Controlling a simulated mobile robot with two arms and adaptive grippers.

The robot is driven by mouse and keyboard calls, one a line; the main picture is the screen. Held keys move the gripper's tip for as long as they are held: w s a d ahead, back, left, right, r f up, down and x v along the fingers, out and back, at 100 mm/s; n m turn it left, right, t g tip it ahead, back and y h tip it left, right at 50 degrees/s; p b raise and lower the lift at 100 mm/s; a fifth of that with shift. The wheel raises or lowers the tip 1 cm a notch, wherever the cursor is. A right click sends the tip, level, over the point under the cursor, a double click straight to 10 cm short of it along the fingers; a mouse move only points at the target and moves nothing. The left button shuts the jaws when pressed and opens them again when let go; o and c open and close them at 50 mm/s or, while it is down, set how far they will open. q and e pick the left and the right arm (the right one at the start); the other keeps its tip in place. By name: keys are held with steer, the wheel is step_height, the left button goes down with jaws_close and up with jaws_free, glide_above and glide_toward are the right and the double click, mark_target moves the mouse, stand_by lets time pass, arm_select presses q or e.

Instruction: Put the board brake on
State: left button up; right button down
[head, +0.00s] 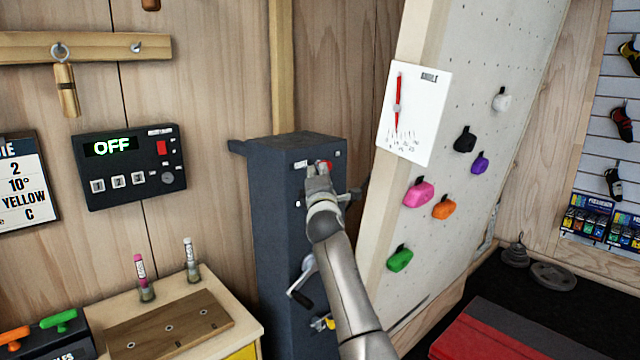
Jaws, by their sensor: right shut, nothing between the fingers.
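The dark grey post (282,230) stands beside the tilted climbing board (480,110). My right gripper (319,170) is shut with nothing in it, at the upper front of the post. A small red part (326,164), perhaps the brake's knob or lever, shows right at its fingertips; I cannot tell whether they touch. The gripper and arm hide part of the post's front. A crank with a black handle (300,298) sits lower on the post. A white angle card (415,112) with a red pointer (398,100) is on the board's side. My left gripper is out of view.
A control box (130,165) on the wall reads OFF. A bench (235,318) with a wooden plate and two markers is at lower left. Colored holds dot the board. A red mat (500,335) and weight plates (553,276) lie at lower right.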

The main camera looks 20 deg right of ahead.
mark_target(327, 161)
steer(key=d+r, duration=0.1)
steer(key=w+d+r+p, duration=0.1)
steer(key=d, duration=0.1)
steer(key=shift+w+r, duration=0.15)
steer(key=shift+w, duration=0.05)
steer(key=shift+d, duration=0.1)
stand_by(0.6)
